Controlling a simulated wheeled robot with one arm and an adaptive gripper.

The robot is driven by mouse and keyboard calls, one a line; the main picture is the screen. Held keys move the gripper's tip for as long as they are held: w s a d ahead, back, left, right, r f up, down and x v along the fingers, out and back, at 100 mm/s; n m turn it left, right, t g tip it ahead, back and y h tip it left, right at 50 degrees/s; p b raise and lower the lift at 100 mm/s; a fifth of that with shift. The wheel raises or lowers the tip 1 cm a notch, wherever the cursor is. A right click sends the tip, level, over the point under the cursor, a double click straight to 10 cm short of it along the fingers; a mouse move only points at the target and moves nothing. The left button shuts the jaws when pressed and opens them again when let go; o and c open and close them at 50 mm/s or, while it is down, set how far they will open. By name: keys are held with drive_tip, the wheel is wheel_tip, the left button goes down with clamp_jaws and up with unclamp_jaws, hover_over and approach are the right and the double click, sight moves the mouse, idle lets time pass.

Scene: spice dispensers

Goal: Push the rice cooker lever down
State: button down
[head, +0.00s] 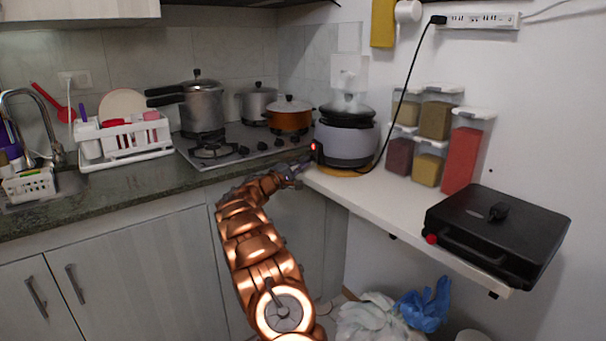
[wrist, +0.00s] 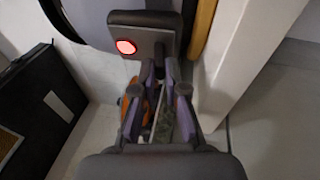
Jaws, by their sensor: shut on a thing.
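The rice cooker (head: 346,140) is grey with a black lid and stands on the shelf near the stove. Its front panel (wrist: 145,30) fills the top middle of the wrist view, with a lit red light (wrist: 126,47). The light also shows red in the head view (head: 314,147). My gripper (head: 291,168) is at the cooker's front, low by the panel. In the wrist view its fingertips (wrist: 164,72) are close together at the panel's edge, shut on the lever. The lever is mostly hidden between the fingers.
A round wooden board (head: 343,173) lies under the cooker on the white shelf (head: 390,205). Spice dispensers (head: 428,140) stand to the right, with a black grill (head: 500,230) in front. A black cord (head: 405,85) hangs beside the cooker. Pots (head: 290,113) stand on the stove.

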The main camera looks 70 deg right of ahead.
drive_tip(key=shift+s+f+n+h+b, duration=0.1)
drive_tip(key=shift+f+n+h+b, duration=0.4)
drive_tip(key=shift+b, duration=1.25)
drive_tip(key=shift+d+f+h+b, duration=0.1)
drive_tip(key=shift+h+b, duration=0.4)
drive_tip(key=shift+b, duration=0.3)
drive_tip(key=shift+s, duration=0.1)
drive_tip(key=c, duration=1.2)
unclamp_jaws()
drive_tip(key=shift+r+v, duration=0.2)
drive_tip(key=shift+v, duration=3.8)
